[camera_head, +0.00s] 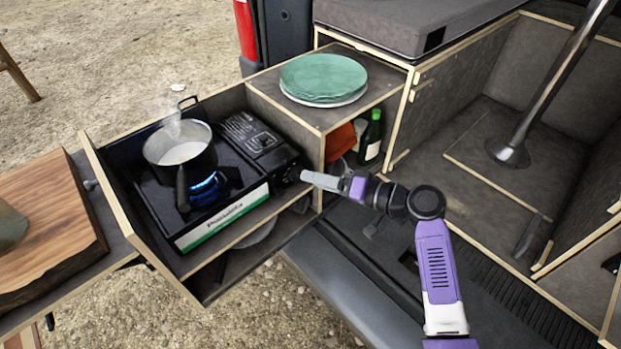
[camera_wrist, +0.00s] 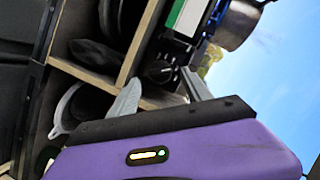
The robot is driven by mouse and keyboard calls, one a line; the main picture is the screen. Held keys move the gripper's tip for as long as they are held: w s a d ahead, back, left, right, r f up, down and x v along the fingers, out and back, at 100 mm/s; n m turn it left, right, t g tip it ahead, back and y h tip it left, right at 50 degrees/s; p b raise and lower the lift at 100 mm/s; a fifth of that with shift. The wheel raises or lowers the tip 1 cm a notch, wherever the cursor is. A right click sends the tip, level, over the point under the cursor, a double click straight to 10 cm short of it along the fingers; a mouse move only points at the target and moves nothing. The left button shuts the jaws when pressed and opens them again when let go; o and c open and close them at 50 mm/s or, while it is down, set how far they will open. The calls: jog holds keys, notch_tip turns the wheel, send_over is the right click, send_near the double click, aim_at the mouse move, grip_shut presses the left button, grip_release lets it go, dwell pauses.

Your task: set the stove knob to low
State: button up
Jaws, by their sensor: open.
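The portable gas stove (camera_head: 222,220) sits in the pull-out drawer, with a green and white strip on its front. Its dark knob (camera_head: 292,173) is at the stove's right front corner and also shows in the wrist view (camera_wrist: 158,71). Its pointer setting is too small to read. A blue flame (camera_head: 208,187) burns under a pot (camera_head: 184,160) of white liquid, which steams. My gripper (camera_head: 303,176) is open, its tips just in front of the knob. In the wrist view the two fingers (camera_wrist: 161,76) are spread with the knob between or just beyond their tips; contact cannot be told.
A wooden cutting board (camera_head: 45,225) lies left of the drawer. Green plates (camera_head: 323,76) rest on the cabinet top at right. A green bottle (camera_head: 371,136) and an orange item (camera_head: 340,141) stand in the shelf behind my gripper. The pot's handle points toward the front.

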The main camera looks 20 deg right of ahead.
jog(key=v, duration=0.5)
dwell(0.4)
